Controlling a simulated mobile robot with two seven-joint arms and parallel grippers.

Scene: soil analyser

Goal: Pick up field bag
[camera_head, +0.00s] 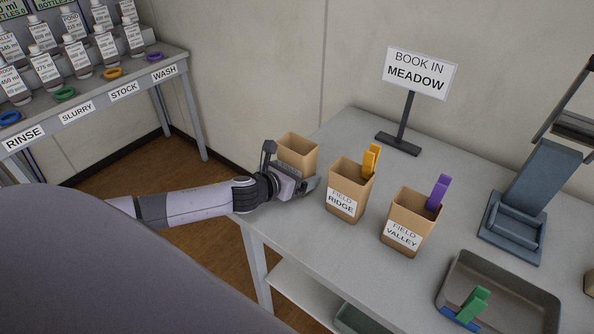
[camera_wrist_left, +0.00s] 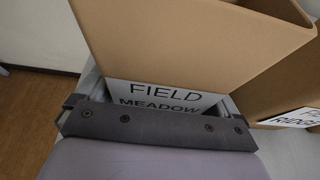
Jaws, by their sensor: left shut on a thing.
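A brown open-topped field bag labelled FIELD MEADOW (camera_head: 297,150) is at the table's left edge in the head view. My left gripper (camera_head: 290,178) is shut on it, with the fingers around its lower part. The bag also fills the upper middle of the left wrist view (camera_wrist_left: 180,50), with its label just above the gripper (camera_wrist_left: 155,125). The bag looks upright; I cannot tell whether its base touches the table.
A sign reading BOOK IN MEADOW (camera_head: 420,74) stands at the back of the table (camera_head: 330,240). A blue-grey device (camera_head: 520,200) is at right. A bottle shelf (camera_head: 100,95) is at far left.

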